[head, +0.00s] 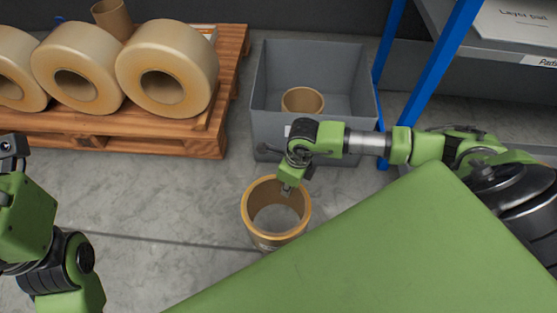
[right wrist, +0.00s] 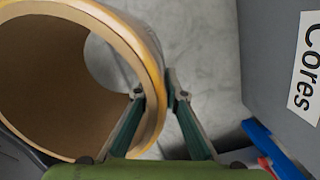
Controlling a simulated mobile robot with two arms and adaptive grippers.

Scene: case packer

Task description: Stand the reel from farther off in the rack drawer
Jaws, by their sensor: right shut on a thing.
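My right gripper (head: 287,188) is shut on the wall of a hollow brown core (head: 249,217), at its rim. In the right wrist view, one finger of the gripper (right wrist: 156,94) is inside the core (right wrist: 60,80) and the other outside. The core is open end up, in front of the grey bin; whether it touches the floor I cannot tell. Three tan tape reels, a left one (head: 12,50), a middle one (head: 100,55) and a right one (head: 190,50), are on a wooden pallet. Of my left arm only links show at the left edge; its fingers are out of view. I see no rack drawer.
A grey bin (head: 350,135), labelled "Cores" in the right wrist view (right wrist: 275,60), holds another core (head: 302,91). The pallet (head: 190,143) also bears a small upright core (head: 111,17). A blue-post rack (head: 437,62) stands right. Floor before the pallet is clear.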

